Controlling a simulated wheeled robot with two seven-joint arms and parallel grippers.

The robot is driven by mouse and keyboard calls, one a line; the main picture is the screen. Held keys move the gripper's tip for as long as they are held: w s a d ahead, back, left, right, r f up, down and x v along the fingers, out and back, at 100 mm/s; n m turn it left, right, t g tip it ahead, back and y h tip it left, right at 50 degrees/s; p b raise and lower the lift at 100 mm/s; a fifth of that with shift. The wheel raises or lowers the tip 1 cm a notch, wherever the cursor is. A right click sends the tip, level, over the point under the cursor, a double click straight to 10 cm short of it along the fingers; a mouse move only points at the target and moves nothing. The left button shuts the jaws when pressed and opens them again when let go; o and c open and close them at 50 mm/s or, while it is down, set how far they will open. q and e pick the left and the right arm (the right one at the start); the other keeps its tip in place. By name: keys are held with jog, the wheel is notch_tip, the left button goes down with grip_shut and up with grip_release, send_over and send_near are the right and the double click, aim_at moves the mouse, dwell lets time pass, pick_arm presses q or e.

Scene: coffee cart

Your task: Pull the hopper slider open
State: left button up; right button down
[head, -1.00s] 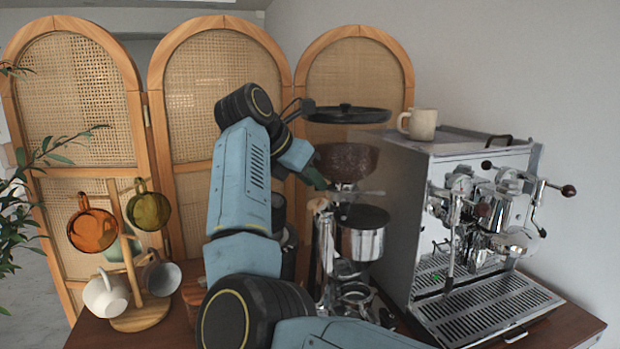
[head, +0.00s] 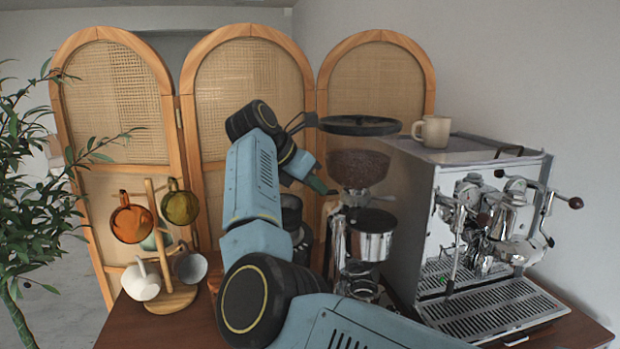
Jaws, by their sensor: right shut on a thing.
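The coffee grinder has a clear hopper (head: 358,168) with dark beans in its lower part and a black lid (head: 360,125) on top. A metal cup-like container (head: 372,237) with a dark top stands below it. My right gripper (head: 327,189) is at the left side of the hopper's neck, its dark green fingers pointing right and down. It is shut on a small part there, which I take to be the hopper slider; the fingers and the dim light hide most of it. My left gripper is out of view.
A chrome espresso machine (head: 405,215) stands right of the grinder, with a beige mug (head: 432,131) on top. A wooden mug tree (head: 174,297) with several cups is at the left. A rattan screen (head: 250,85) stands behind, and a plant (head: 40,200) is at far left.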

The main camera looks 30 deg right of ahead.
jog(key=c, duration=1.8)
grip_release()
jog(key=shift+a, duration=0.15)
jog(key=shift+o, duration=1)
jog(key=shift+w, duration=0.1)
jog(key=shift+o, duration=0.6)
jog(key=shift+a, duration=0.1)
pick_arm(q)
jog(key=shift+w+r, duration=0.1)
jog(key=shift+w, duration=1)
pick_arm(e)
jog(key=v, duration=1.3)
jog(key=shift+r, duration=0.15)
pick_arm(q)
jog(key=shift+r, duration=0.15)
pick_arm(e)
jog(key=shift+r, duration=0.1)
